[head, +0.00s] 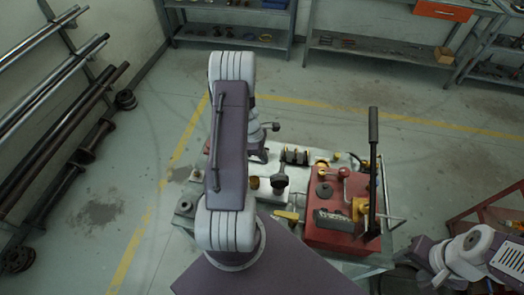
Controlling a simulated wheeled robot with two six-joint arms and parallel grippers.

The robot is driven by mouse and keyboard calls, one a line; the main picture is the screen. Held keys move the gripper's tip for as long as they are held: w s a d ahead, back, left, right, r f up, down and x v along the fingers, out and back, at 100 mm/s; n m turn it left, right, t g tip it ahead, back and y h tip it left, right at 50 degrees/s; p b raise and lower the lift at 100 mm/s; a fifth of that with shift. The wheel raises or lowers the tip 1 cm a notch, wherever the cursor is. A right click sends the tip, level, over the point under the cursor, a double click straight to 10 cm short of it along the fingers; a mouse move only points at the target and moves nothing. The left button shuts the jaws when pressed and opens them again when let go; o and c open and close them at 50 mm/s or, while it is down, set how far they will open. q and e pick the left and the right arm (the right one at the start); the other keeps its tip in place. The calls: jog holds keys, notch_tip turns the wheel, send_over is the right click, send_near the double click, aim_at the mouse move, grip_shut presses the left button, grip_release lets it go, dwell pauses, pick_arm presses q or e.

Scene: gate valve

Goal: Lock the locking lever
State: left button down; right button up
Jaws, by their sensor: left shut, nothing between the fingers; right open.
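The workbench fixture holds a red box (340,238) with a tall black lever (373,150) standing upright at its right side. A yellow bracket (359,207) sits near the lever's foot, and a small red-knobbed handle (344,173) is behind it. I cannot tell for sure which of these is the locking lever. My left gripper (259,157) hangs over the fixture's left part, apart from the tall lever; its fingers are mostly hidden, and it looks shut and empty. My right gripper (398,279) is low at the right, dark and partly cut off, open, in front of the fixture's right corner.
A black knob (280,181) and a yellow piece (287,215) are on the fixture's pale plate. Racks of bars (60,90) stand at the left wall, and shelves (230,42) at the back. A red frame (490,212) stands at the right. The floor between is clear.

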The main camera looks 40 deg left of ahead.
aim_at(282, 171)
pick_arm(q)
jog(key=shift+x, duration=1.15)
jog(key=shift+w+d+p, duration=0.2)
jog(key=shift+w+d, duration=0.15)
jog(key=shift+d, duration=0.25)
jog(key=shift+w+d+p, duration=0.2)
jog(key=shift+w+d, duration=0.1)
jog(key=shift+d, duration=0.25)
jog(key=shift+w+d, duration=0.3)
jog(key=shift+d, duration=0.4)
